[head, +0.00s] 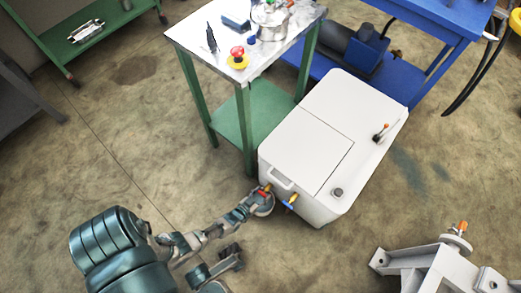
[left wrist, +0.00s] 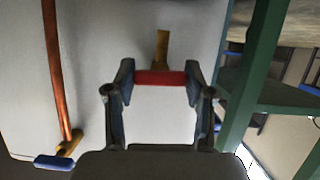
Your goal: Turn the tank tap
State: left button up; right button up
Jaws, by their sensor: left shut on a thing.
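The white tank (head: 310,135) stands on the floor with two taps low on its near side. The red-handled tap (head: 265,189) is at my left gripper (head: 263,194). In the left wrist view the red handle (left wrist: 160,78) lies crosswise between the two fingertips of my left gripper (left wrist: 160,80), which is shut on it. A brass stem (left wrist: 162,48) shows beyond the handle. The blue-handled tap (head: 292,201) is beside it to the right and apart; its blue handle (left wrist: 54,162) shows at lower left in the left wrist view. Dark parts at the bottom of the head view may be my right gripper (head: 222,263).
A green-legged table (head: 187,37) with a red-and-yellow button (head: 238,57) stands close behind the tank. A blue bench (head: 440,30) is at the back right. A grey stand (head: 440,265) is at the lower right. A copper pipe (left wrist: 54,70) runs beside the tap.

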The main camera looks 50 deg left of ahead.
pick_arm(q)
jog(key=shift+s+f, duration=0.2)
jog(key=shift+m, duration=0.3)
jog(key=o, duration=1)
jog(key=shift+o, duration=0.8)
jog(key=shift+w+r, duration=0.1)
